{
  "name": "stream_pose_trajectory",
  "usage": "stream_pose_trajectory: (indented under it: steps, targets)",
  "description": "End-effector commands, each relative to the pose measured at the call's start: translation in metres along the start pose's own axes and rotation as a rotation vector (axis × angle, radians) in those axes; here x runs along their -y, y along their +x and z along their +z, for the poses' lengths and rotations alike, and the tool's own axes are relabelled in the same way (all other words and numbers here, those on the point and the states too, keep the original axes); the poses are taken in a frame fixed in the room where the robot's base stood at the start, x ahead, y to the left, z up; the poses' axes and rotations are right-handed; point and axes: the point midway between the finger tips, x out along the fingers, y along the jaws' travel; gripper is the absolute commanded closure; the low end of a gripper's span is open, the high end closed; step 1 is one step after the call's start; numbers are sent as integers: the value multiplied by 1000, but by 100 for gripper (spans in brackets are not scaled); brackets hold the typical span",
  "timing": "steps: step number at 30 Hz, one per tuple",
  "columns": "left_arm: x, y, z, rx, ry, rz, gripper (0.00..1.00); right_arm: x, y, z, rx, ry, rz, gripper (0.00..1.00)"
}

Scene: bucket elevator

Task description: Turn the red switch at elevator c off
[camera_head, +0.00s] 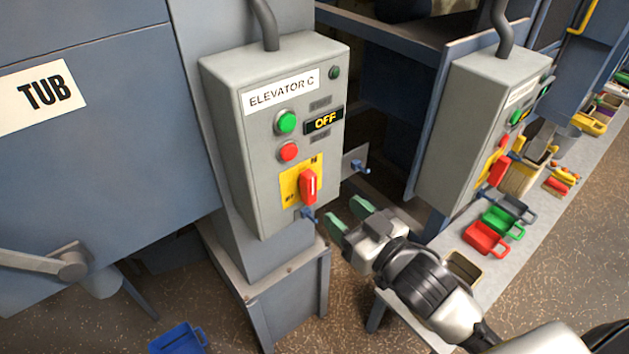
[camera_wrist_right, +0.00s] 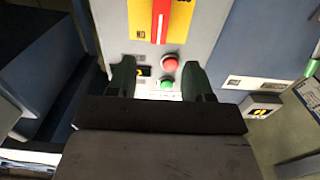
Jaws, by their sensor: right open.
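The red switch (camera_head: 309,187) sits on a yellow plate (camera_head: 291,181) low on the grey Elevator C box (camera_head: 228,110). Its handle stands roughly upright in the head view. The display (camera_head: 323,120) above reads OFF. In the right wrist view the red switch (camera_wrist_right: 160,22) is at the top, on its yellow plate (camera_wrist_right: 142,18), beyond the fingertips. My right gripper (camera_head: 348,213) is open and empty, below and right of the switch, apart from it; its green-tipped fingers also show in the right wrist view (camera_wrist_right: 160,76). My left gripper is not in view.
A green button (camera_head: 287,122) and a red button (camera_head: 289,152) are above the switch. A blue fitting (camera_head: 357,167) juts out at the box's right. A second control box (camera_head: 470,130) stands further right. A bench (camera_head: 545,225) carries several coloured bins.

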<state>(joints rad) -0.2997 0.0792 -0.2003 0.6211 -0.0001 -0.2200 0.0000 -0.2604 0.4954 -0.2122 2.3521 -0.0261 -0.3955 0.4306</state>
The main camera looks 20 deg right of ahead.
Motion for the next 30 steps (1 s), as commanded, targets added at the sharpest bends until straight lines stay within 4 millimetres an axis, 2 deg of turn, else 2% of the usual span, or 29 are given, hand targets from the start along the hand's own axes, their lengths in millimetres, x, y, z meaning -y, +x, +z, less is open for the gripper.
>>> stream_pose_trajectory:
  steps: [9,15,26,30]
  targets:
    - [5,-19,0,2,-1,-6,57,0,62,-3,0,0,1,49]
    - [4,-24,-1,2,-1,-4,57,0,85,-1,1,-1,1,49]
    - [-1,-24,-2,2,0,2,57,0,91,0,1,-1,1,49]
    - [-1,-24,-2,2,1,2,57,0,91,0,1,-1,1,67]
